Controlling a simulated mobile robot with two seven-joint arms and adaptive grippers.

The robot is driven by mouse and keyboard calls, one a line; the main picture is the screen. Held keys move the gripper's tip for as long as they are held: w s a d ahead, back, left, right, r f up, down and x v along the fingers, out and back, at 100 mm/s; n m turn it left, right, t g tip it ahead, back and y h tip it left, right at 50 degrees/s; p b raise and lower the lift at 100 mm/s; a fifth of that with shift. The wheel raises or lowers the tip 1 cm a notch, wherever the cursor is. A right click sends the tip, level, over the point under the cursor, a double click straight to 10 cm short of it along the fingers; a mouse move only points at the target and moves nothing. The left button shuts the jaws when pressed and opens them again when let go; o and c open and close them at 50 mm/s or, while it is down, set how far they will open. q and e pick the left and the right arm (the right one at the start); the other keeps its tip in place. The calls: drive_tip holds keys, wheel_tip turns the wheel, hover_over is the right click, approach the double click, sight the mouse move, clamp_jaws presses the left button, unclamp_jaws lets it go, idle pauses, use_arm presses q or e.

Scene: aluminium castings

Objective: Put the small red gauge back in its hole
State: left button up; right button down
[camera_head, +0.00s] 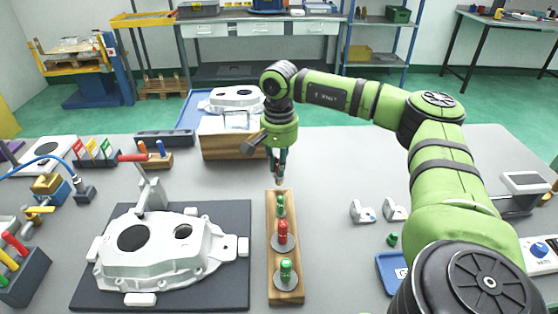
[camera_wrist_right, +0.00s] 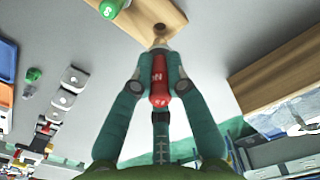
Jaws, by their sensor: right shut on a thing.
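The small red gauge (camera_wrist_right: 159,80) is between the fingers of my right gripper (camera_head: 279,172); the wrist view shows the gripper (camera_wrist_right: 159,55) shut on it. The gripper points down over the far end of the wooden gauge block (camera_head: 272,285). In the wrist view, a dark hole (camera_wrist_right: 159,29) in the block (camera_wrist_right: 138,14) lies just beyond the fingertips. I cannot tell whether the gauge's end touches it. The block holds a small green gauge (camera_head: 280,206), a larger red gauge (camera_head: 282,233) and a larger green gauge (camera_head: 286,271). My left gripper is not in view.
A white casting (camera_head: 160,250) lies on a dark mat (camera_head: 232,287) left of the block. A wooden box (camera_head: 225,148) stands behind the gripper. Small grey parts (camera_head: 362,211) and a blue tray (camera_head: 385,268) lie to the right. Table between block and parts is clear.

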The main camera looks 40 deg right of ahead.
sight(279, 184)
drive_tip(key=shift+f+b, duration=0.65)
drive_tip(key=shift+f, duration=0.75)
drive_tip(key=shift+p, duration=0.3)
idle(0.6)
drive_tip(key=shift+f+b, duration=1.45)
drive_tip(key=shift+f, duration=0.65)
drive_tip(key=c, duration=1.1)
unclamp_jaws()
drive_tip(key=shift+r, duration=0.1)
drive_tip(key=shift+c, duration=0.2)
wheel_tip(279, 184, up, 12)
